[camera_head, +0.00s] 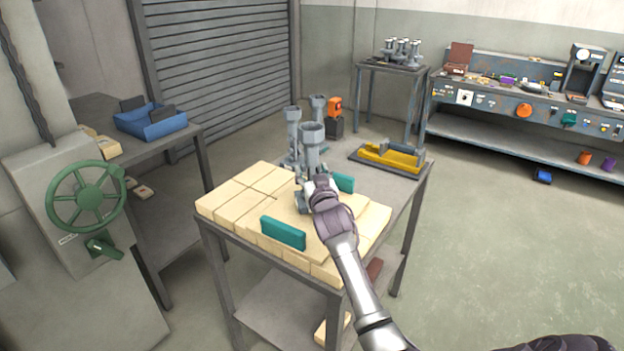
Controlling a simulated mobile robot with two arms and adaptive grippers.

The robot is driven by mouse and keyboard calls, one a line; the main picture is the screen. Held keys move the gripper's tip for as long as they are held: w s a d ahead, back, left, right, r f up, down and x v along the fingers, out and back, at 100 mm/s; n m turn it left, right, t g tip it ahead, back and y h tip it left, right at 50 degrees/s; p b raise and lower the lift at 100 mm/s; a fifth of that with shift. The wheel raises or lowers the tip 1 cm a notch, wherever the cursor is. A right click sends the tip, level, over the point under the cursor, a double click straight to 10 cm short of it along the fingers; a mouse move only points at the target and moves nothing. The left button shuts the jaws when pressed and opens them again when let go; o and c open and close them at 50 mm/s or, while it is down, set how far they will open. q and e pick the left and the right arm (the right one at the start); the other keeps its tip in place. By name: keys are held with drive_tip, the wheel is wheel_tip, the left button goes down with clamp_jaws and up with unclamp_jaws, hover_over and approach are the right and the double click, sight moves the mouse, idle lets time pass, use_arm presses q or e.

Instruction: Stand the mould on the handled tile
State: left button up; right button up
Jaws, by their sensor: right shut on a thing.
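The grey mould (312,150), upright with a flared cup top, is in my right gripper (317,186), which is shut on its lower part. The handled tile (292,220) is a cream slab with two teal handles, one at its near left (283,233) and one at its far right (344,183). It lies on other cream tiles on the table. The mould appears over the tile between the handles; my gripper hides part of its base, and I cannot tell whether it touches. My left gripper is not in view.
Two similar grey moulds (293,130) (318,108) stand just behind. An orange and black device (335,115) and a yellow block on a dark tray (390,155) are at the table's back. A green handwheel (88,198) stands left. The floor at right is mostly clear.

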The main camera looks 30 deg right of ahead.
drive_tip(key=shift+f, duration=1.2)
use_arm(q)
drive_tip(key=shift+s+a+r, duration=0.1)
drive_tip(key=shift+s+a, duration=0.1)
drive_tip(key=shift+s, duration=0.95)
use_arm(e)
drive_tip(key=o, duration=1.6)
drive_tip(key=shift+f, duration=0.15)
drive_tip(key=shift+c, duration=0.2)
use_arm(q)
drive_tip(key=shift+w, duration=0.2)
use_arm(e)
drive_tip(key=shift+s+a, duration=0.1)
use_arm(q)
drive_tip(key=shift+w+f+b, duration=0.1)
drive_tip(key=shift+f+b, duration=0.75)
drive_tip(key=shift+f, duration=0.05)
use_arm(e)
drive_tip(key=v, duration=1.2)
